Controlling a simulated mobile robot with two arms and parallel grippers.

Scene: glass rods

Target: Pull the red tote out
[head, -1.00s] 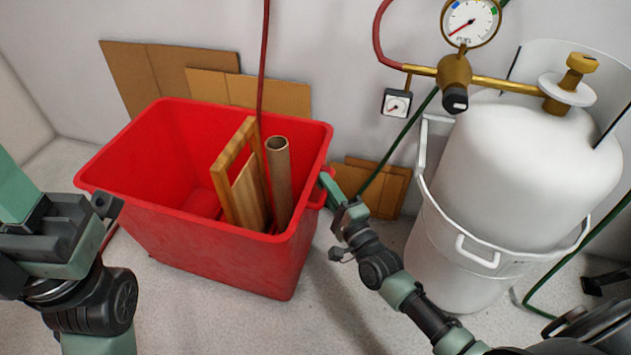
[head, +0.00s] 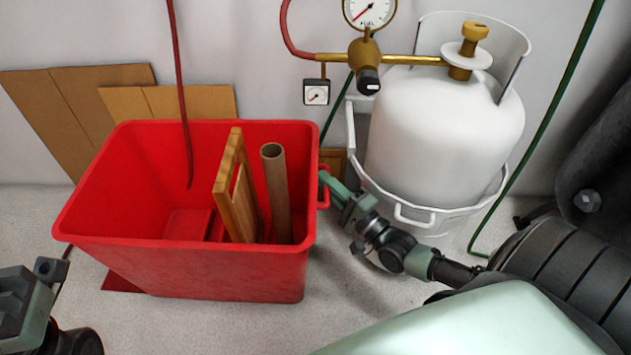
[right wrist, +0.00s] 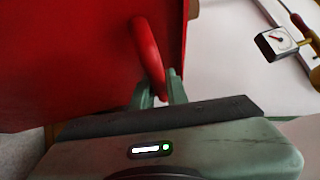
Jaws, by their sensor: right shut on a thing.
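The red tote (head: 200,271) stands on the floor at left centre in the head view. It holds a wooden frame-like board (head: 236,195) and a brown cardboard tube (head: 276,190). My right gripper (head: 327,182) is at the red handle on the tote's right end. In the right wrist view, its green fingers (right wrist: 161,95) are shut on the curved red handle (right wrist: 147,50), beside the tote's wall. My left gripper (head: 45,275) is partly in view at the lower left, apart from the tote. Its fingertips cannot be made out.
A white gas cylinder (head: 440,135) stands in a white bucket (head: 430,220) close to the tote's right. Brown cardboard (head: 75,105) leans on the wall behind. A red hose (head: 179,90) hangs over the tote. A green hose (head: 540,140) runs right of the cylinder. Floor shows in front.

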